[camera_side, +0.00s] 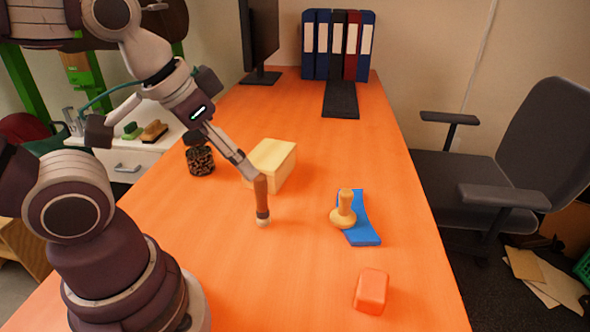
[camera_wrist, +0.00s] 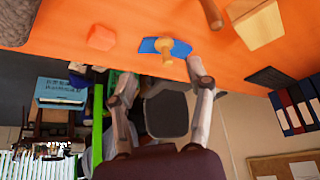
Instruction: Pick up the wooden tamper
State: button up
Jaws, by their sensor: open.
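The wooden tamper (camera_side: 343,212) is pale wood with a narrow knobbed handle and a wide round base. The tamper (camera_wrist: 167,50) and blue piece (camera_wrist: 181,47) also show in the wrist view. My gripper (camera_side: 248,173) is open and empty, above the table to the left of the tamper and apart from it.
A brown-handled tool (camera_side: 262,200) stands near my fingertips in the side view. A pale yellow block (camera_side: 271,165) and a dark patterned pot (camera_side: 200,161) are behind. An orange block (camera_side: 371,291) lies in front of the tamper. The table between tool and tamper is clear.

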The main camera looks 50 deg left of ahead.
jog(key=shift+o, duration=0.5)
